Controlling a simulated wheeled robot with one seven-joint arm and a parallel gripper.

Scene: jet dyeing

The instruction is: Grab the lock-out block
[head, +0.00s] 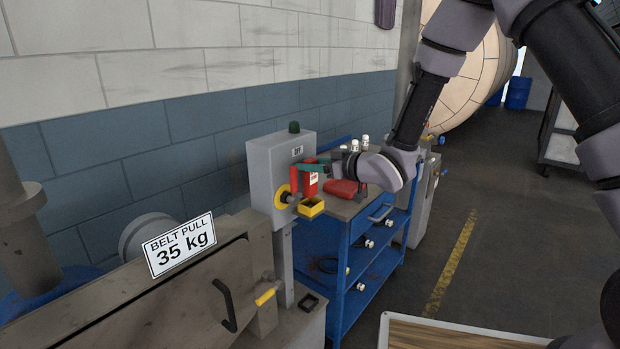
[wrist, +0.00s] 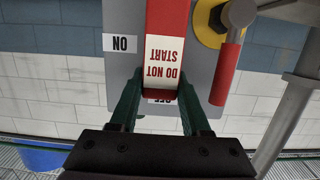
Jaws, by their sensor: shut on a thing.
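The lock-out block is a red block with a white "DO NOT START" label. In the wrist view the block (wrist: 167,22) lies between the two green fingers of my gripper (wrist: 160,92), which are shut on its lower end. In the head view the block (head: 310,186) shows at the front of the grey switch box (head: 267,172), with my gripper (head: 314,166) reaching it from the right. I cannot tell whether the block touches the box. Part of the "OFF" label is hidden behind the block and fingers.
A red-gripped handle (wrist: 228,72) on a yellow disc (wrist: 208,32) is close beside the block. A yellow tray (head: 311,208) sits below it. A blue cart (head: 352,262) with a red item (head: 342,188) on top stands behind.

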